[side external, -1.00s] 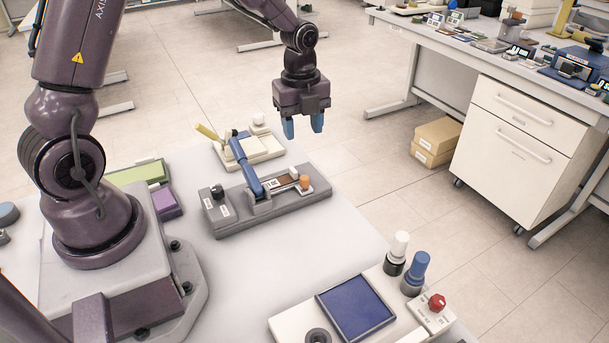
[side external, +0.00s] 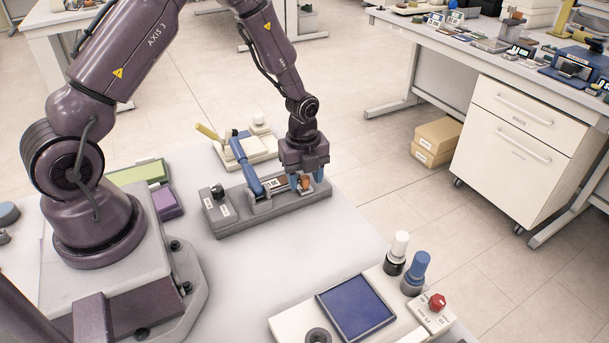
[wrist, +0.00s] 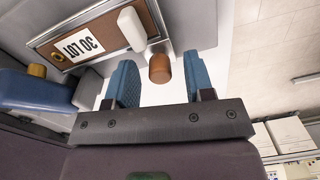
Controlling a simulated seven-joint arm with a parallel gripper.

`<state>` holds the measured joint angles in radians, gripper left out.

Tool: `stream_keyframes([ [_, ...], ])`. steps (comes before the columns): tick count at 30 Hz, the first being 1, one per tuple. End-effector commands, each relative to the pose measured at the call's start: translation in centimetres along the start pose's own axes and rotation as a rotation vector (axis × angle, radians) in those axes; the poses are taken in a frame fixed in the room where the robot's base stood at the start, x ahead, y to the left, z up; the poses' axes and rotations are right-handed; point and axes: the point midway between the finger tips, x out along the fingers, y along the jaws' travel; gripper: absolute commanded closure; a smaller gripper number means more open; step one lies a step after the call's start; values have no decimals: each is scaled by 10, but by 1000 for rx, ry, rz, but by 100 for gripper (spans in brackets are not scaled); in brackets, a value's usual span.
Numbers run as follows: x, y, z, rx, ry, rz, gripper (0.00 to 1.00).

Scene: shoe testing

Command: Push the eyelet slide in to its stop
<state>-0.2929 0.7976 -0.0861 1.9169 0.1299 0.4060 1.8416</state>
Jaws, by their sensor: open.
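The grey fixture (side external: 240,222) stands on the white table with a brown strip (wrist: 95,38) in a metal-edged channel, which I take to be the eyelet slide. A printed label (wrist: 78,45) lies on the strip. An orange-brown knob (wrist: 160,68) stands near the channel's end, beside a white block (wrist: 131,28). My gripper (wrist: 160,60) is open with its blue fingers low over that end. In the wrist view the knob shows in the gap between the fingertips, with space on both sides. Whether the fingers reach its height I cannot tell.
A cream fixture (side external: 262,149) with a yellow handle stands behind. A panel with a blue pad (side external: 356,307) and knobs stands at the front right. The table between is clear.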

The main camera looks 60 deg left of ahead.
Motion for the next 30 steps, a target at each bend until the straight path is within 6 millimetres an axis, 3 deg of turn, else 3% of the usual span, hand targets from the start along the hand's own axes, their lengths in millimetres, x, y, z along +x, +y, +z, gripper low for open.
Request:
stream_keyframes([
  [6, 0, 0, 0, 0, 0, 0, 52],
  [12, 0, 0, 0, 0, 0, 0, 98],
  [13, 0, 0, 0, 0, 0, 0, 100],
  [17, 0, 1, 0, 0, 0, 1, 100],
  [24, -1, 24, -3, 0, 0, 2, 100],
  [30, -1, 25, -4, 1, 0, 0, 100],
])
